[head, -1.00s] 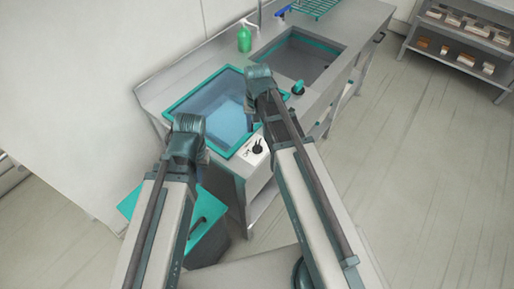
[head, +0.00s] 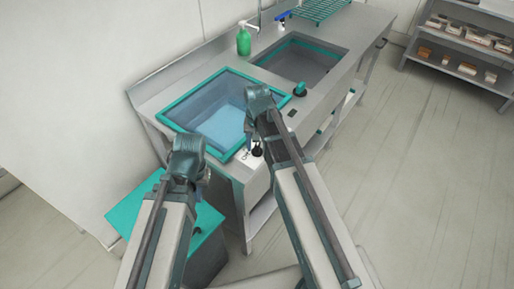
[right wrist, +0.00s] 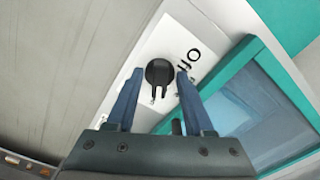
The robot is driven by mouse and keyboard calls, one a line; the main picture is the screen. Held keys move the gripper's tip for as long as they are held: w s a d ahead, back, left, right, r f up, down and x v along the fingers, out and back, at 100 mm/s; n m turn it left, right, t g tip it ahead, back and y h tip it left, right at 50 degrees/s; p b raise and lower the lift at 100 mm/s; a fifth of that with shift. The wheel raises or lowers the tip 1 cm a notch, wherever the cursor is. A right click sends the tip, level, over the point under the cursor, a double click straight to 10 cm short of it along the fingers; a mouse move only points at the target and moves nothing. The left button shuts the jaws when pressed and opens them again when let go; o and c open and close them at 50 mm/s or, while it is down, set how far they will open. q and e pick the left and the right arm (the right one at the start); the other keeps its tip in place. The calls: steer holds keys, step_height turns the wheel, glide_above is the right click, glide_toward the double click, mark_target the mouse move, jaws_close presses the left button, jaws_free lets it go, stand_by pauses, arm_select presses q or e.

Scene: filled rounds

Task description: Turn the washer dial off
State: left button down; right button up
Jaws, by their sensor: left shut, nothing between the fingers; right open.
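The washer dial (head: 257,149) is a round black knob on a white panel at the front right corner of the washer. In the right wrist view the dial (right wrist: 159,72) has a raised ridge, and the label "Off" (right wrist: 188,62) is printed beside it. My right gripper (right wrist: 160,76) is open, with its blue fingertips on either side of the dial in that picture; contact is not clear. In the head view my right gripper (head: 251,132) is just above the panel and partly covers it. My left gripper (head: 203,179) is shut and empty, left of the dial.
The washer has a teal-framed glass lid (head: 212,112). A sink (head: 305,61), a green bottle (head: 244,41) and a teal rack (head: 318,9) are along the counter. A teal-topped box (head: 135,207) stands at the left. The floor at the right (head: 410,190) is clear.

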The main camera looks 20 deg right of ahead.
jaws_close()
